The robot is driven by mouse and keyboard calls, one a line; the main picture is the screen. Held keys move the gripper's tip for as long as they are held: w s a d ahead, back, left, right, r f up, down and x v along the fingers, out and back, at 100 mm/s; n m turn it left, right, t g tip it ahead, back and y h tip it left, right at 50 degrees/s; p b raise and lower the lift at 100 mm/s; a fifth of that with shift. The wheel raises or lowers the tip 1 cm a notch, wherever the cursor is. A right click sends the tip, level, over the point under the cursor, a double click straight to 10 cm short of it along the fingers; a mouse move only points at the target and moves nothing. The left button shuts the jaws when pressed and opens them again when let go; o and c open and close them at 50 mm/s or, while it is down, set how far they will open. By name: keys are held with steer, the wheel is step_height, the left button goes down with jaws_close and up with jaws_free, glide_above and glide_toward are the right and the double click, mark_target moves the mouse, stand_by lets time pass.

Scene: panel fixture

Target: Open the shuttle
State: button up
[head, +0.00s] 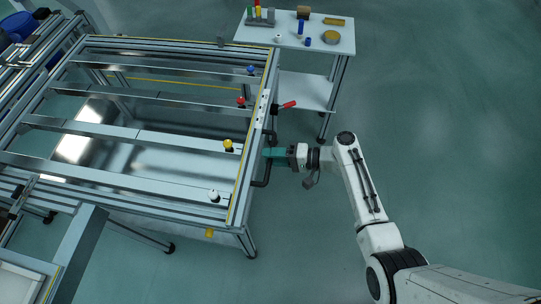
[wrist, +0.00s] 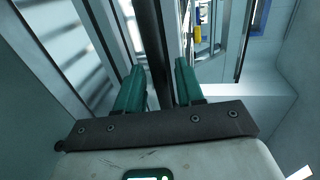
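The panel fixture is an aluminium frame (head: 150,190) with several crossbars. I cannot tell for sure which of its parts is the shuttle. A black bar handle (head: 261,183) stands out from the fixture's right edge. My gripper (head: 268,153), with teal fingers, is at this handle, to the right of the frame. In the wrist view, the black bar (wrist: 151,30) runs between the two teal fingers of my gripper (wrist: 160,80). The fingers are apart, with narrow gaps seeming to show beside the bar. Whether they touch it is unclear.
Blue, red, yellow and white knobs (head: 228,145) sit on the crossbar ends. A red-handled lever (head: 288,105) sticks out from the right edge above my gripper. A white side table (head: 310,45) with small parts stands at the back. The floor to the right is clear.

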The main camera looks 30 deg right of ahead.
steer(key=shift+w+a, duration=0.25)
steer(key=shift+a, duration=0.1)
jaws_close()
steer(key=shift+f, duration=0.1)
stand_by(0.3)
